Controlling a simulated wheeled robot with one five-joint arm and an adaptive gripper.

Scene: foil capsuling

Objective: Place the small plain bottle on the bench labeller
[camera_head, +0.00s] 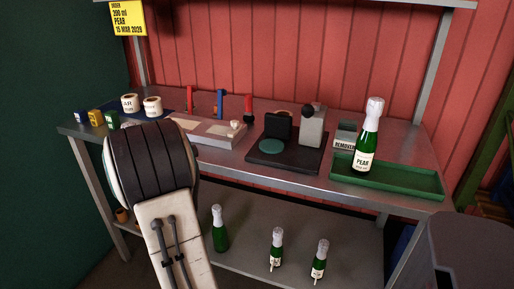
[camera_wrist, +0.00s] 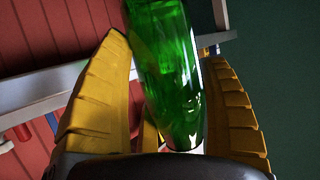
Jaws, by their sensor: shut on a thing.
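My gripper (camera_wrist: 167,50) shows in the wrist view, its two yellow fingers on either side of a green glass bottle (camera_wrist: 165,70). It is shut on this bottle; no label shows on the part in view. In the head view my own arm hides the gripper and the held bottle. A dark machine (camera_head: 264,160) with a round green pad, a black block and a grey upright stands mid-bench; it looks like the bench labeller. Its pad is empty.
A labelled PEAR bottle (camera_head: 363,160) stands in a green tray (camera_head: 425,188) at the right. A grey box marked REMOVER (camera_head: 345,142) is beside it. A grey board (camera_head: 222,137), label rolls (camera_head: 130,103) and small boxes lie left. Several bottles stand on the lower shelf (camera_head: 250,250).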

